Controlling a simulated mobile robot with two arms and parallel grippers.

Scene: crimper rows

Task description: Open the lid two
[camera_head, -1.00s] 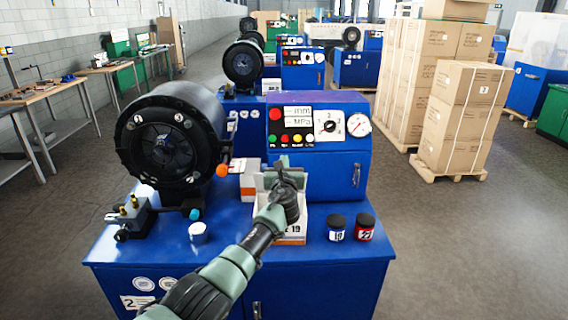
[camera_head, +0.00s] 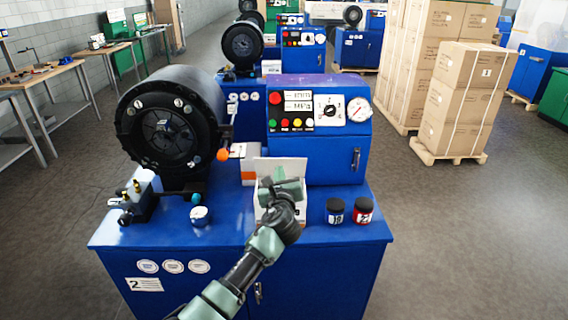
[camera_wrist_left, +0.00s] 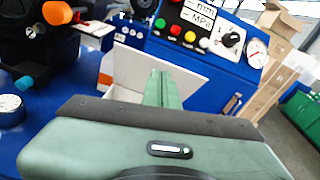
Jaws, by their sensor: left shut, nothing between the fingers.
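My left gripper (camera_head: 282,188) is shut and empty over a white box (camera_head: 264,212) on the front of the blue crimper bench. A pale lid panel (camera_head: 280,167) stands raised behind the gripper. In the left wrist view the panel (camera_wrist_left: 188,82) is tilted up beyond the green fingers (camera_wrist_left: 163,88); I cannot tell whether they touch it. The gripper and arm hide much of the box. My right gripper is not in view.
A round gauge (camera_head: 200,215) and the black crimper head (camera_head: 165,130) are left. An orange-and-white box (camera_head: 246,165) stands behind.

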